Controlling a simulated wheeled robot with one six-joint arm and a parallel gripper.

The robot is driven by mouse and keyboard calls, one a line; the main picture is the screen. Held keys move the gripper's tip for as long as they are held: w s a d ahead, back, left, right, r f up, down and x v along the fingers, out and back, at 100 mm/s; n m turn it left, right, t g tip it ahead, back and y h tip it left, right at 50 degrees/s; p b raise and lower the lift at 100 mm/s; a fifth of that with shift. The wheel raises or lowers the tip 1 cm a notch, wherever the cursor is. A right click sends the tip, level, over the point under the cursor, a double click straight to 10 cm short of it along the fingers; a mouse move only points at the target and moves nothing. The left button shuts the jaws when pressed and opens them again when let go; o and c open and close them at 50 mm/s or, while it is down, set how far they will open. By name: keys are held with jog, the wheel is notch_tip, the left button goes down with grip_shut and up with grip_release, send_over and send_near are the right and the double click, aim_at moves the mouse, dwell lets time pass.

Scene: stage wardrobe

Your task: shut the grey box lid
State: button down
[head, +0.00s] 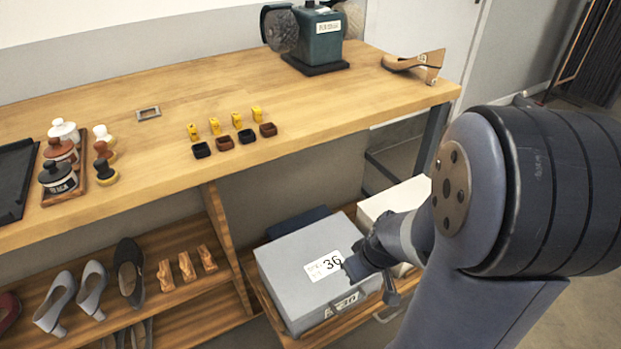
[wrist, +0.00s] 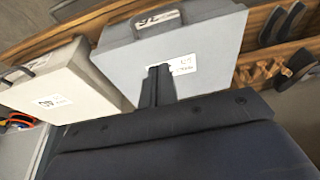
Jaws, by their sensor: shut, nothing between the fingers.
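The grey box (head: 292,268) stands on the low shelf under the bench, with a white label marked 36 on its lid (head: 285,247) and another label on its front. The lid lies flat over the box, and I see no clear gap under it in the head view. My gripper (head: 351,268) is shut and empty, its fingertips at the right part of the lid by the label. I cannot tell whether they touch it. In the wrist view the shut fingers (wrist: 159,72) overlap the grey box (wrist: 205,45) beside a label.
A white box (head: 398,200) stands right behind the grey box, and a dark blue item (head: 297,222) lies behind it. The wooden bench top (head: 330,110) overhangs the shelf. Open floor lies at the right.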

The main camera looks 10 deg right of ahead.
jog(key=s+d+f+b, duration=0.1)
jog(key=s+f+b, duration=0.2)
jog(key=f+b, duration=0.9)
dwell(0.5)
